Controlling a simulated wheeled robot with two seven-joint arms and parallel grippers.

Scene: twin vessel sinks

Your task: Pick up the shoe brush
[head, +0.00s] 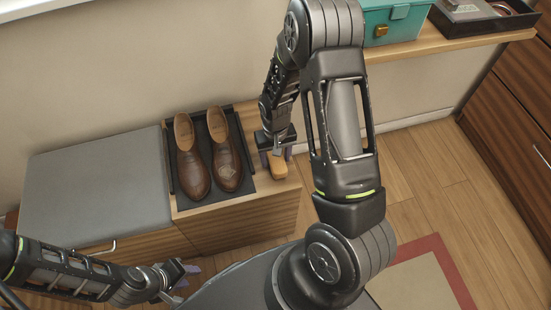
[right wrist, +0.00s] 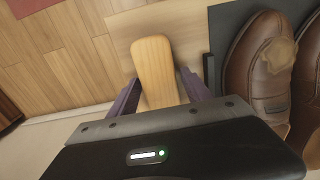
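The shoe brush (head: 277,167), with a light wooden back, is at the right end of the bench, beside the shoe tray. My right gripper (head: 277,153) is down over it from above. In the right wrist view the brush (right wrist: 155,70) lies between the two purple fingers (right wrist: 160,85), one on each side. The fingers are apart and look open, with narrow gaps beside the brush; contact at the tips is not clear. The brush's underside is hidden. My left gripper (head: 180,277) is at the lower left, away from the brush, its fingers apart and empty.
A pair of brown shoes (head: 227,160) stands on a dark tray (head: 214,201) left of the brush. A grey cushion (head: 95,190) covers the bench's left part. A teal box (head: 395,20) and a dark tray (head: 485,22) stand on a wall shelf. Open floor lies to the right.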

